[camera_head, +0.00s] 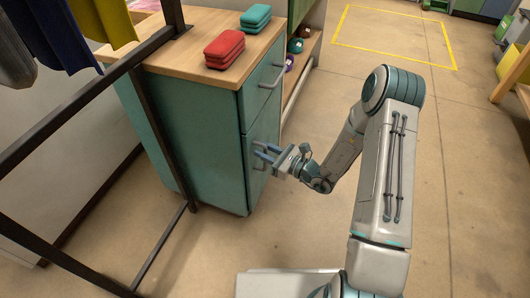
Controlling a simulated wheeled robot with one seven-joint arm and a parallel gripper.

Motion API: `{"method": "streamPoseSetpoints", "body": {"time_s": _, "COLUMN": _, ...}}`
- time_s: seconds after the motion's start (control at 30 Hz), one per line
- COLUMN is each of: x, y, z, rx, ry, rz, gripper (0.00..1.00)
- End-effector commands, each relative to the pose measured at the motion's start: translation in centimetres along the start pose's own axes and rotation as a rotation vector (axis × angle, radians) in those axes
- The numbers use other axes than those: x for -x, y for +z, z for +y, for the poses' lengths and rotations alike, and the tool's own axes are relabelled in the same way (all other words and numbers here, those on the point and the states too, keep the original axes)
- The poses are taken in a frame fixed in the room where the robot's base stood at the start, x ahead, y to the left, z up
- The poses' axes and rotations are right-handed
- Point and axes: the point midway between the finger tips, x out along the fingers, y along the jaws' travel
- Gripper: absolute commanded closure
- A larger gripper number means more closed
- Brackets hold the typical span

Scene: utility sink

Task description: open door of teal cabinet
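The teal cabinet (190,125) stands at left centre with a wooden top (180,45). Its front faces right, with a drawer above and a door (250,182) below; the door looks closed. A grey handle (257,163) on the door is partly hidden by my gripper (263,153). My gripper reaches in from the right at the door's front, its two bluish fingers apart and pointing at the door. The fingertips are at or very near the door handle; I cannot tell whether the handle lies between them or touches them.
A drawer handle (273,76) sticks out above my gripper. A red case (225,49) and a teal case (256,18) lie on the cabinet top. A dark metal rack (150,130) with hanging cloths stands at left. The floor (460,170) right of the cabinet is largely clear.

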Motion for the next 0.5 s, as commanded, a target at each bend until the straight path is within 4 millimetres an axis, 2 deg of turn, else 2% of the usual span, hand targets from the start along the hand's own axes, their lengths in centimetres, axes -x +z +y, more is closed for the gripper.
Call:
{"method": "streamPoseSetpoints", "body": {"time_s": 0.2, "x": -0.02, "y": 0.02, "z": 0.00, "rx": 0.000, "ry": 0.000, "rz": 0.000, "gripper": 0.71}}
{"method": "streamPoseSetpoints", "body": {"time_s": 0.3, "x": -0.01, "y": 0.01, "z": 0.00, "rx": 0.000, "ry": 0.000, "rz": 0.000, "gripper": 0.98}}
{"method": "streamPoseSetpoints", "body": {"time_s": 0.5, "x": 0.05, "y": 0.00, "z": -0.05, "rx": 0.000, "ry": 0.000, "rz": 0.001, "gripper": 1.00}}
